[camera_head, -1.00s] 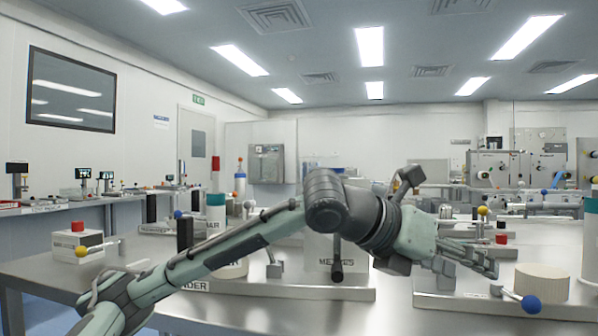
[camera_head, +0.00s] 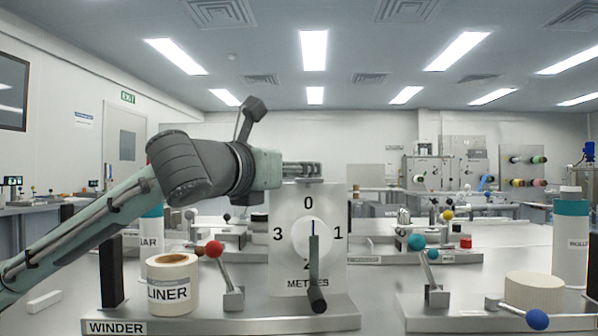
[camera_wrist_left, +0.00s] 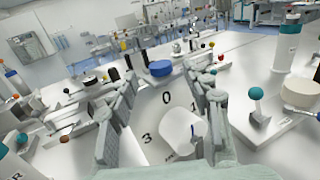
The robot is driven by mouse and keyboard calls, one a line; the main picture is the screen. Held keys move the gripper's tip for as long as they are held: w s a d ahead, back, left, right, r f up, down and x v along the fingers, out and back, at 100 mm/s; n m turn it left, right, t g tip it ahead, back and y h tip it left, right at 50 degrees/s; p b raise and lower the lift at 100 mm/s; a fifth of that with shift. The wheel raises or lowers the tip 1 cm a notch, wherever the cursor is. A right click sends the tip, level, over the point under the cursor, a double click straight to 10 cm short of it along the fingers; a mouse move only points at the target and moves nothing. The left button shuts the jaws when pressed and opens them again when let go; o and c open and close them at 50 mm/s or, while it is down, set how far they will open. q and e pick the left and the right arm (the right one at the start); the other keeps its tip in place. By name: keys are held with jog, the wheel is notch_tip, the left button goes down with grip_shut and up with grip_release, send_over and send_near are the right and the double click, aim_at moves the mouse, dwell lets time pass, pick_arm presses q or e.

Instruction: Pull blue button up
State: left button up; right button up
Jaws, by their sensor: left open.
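A round blue button (camera_wrist_left: 160,68) sits at the top edge of a white dial panel (camera_head: 285,270) marked 0, 1, 2, 3 and METRES. The panel also shows in the left wrist view (camera_wrist_left: 150,125). My left gripper (camera_head: 302,170) is at the panel's top edge in the head view and hides the button there. In the left wrist view the open fingers (camera_wrist_left: 160,78) stand on either side of the blue button, with a gap on both sides. My right gripper is not in view.
A lever with a blue ball (camera_head: 538,319) stands at the lower right. Levers with a red ball (camera_head: 214,249) and a teal ball (camera_head: 416,242) flank the panel. A LINER roll (camera_head: 172,284) stands at the left. A black handle (camera_head: 316,275) hangs before the dial.

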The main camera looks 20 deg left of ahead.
pick_arm(q)
jog(key=w, duration=0.4)
jog(key=w+d, duration=0.1)
jog(key=w, duration=0.1)
jog(key=shift+f, duration=0.1)
jog(key=shift+c, duration=0.5)
grip_shut()
